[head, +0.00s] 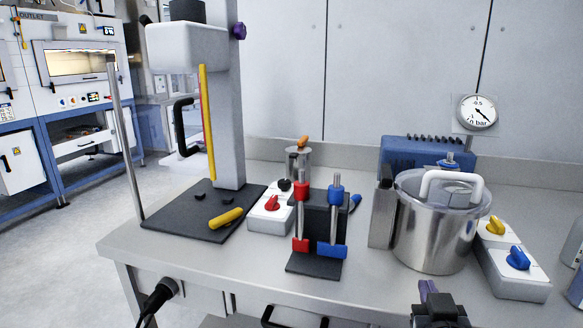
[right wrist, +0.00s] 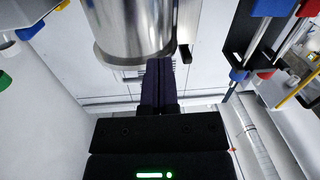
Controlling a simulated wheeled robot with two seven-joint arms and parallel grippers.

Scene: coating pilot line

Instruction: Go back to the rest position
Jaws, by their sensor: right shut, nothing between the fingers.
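My right gripper (head: 428,288) shows at the bottom edge of the head view, in front of the bench and below the steel pot (head: 432,240). Its dark fingers (right wrist: 158,85) are together and empty in the right wrist view. The pot wall (right wrist: 128,28) shows beyond the fingertips there; a small gap or contact cannot be told from that view. My left gripper is in neither view.
On the bench (head: 225,262) stand a press with a black base (head: 180,222), a red-and-blue valve stand (head: 318,225), a yellow-knob box (head: 497,232) and a blue-knob box (head: 515,275). A gauge (head: 478,112) is behind. A black cabled part (head: 157,296) shows at lower left.

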